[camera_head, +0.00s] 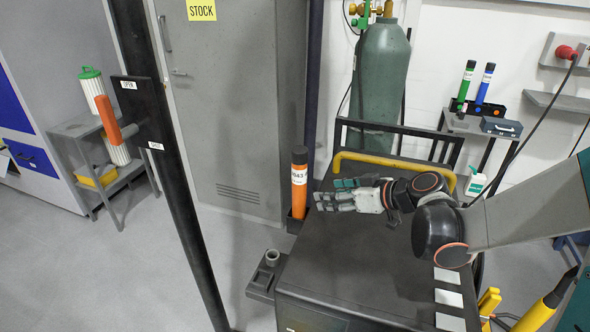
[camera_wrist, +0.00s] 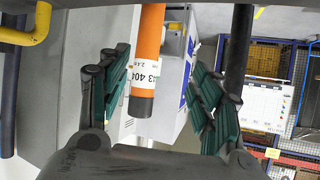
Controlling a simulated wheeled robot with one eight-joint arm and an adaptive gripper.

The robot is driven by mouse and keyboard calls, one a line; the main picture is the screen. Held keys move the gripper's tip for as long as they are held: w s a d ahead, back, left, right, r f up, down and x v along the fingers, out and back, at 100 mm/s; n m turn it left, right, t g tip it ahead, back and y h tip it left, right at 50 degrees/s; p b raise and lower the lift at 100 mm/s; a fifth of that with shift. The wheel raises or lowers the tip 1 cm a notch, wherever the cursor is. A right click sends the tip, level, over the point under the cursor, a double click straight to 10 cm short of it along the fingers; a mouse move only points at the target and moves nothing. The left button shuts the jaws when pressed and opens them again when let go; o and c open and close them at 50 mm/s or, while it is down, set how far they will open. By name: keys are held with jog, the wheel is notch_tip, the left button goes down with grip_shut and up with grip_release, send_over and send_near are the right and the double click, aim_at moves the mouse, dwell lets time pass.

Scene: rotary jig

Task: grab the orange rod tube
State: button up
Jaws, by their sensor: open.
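The orange rod tube (camera_head: 299,190) stands upright at the left edge of the dark cart top, with a black cap and a white printed label. Its lower end sits in a dark holder (camera_head: 295,222). My gripper (camera_head: 337,195) is open just right of the tube, its fingers pointing left towards it. In the wrist view the orange tube (camera_wrist: 150,35) shows between the two spread green-padded fingers, with its label and black end visible. Neither finger visibly touches it, and the gap in depth is hard to judge.
A yellow rail (camera_head: 395,164) crosses behind my gripper. An empty dark holder (camera_head: 268,272) juts from the cart's left side. Green (camera_head: 466,80) and blue (camera_head: 485,85) tubes stand on a back shelf.

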aim_at(305, 189)
jog(key=shift+n+y, duration=0.5)
jog(key=shift+n, duration=0.1)
jog(key=x, duration=0.3)
jog(key=w+b+x, duration=0.1)
jog(key=x, duration=0.2)
jog(key=d+x, duration=0.1)
jog(key=x, duration=0.2)
jog(key=shift+w+a+f+b, duration=0.1)
jog(key=shift+w+a+b, duration=0.05)
jog(key=shift+w+b, duration=0.3)
jog(key=w+a+f+b, duration=0.2)
jog(key=w, duration=0.1)
jog(key=shift+a+f, duration=0.1)
jog(key=shift+f, duration=0.2)
jog(key=shift+w+a, duration=0.35)
jog(key=shift+c, duration=0.6)
grip_shut()
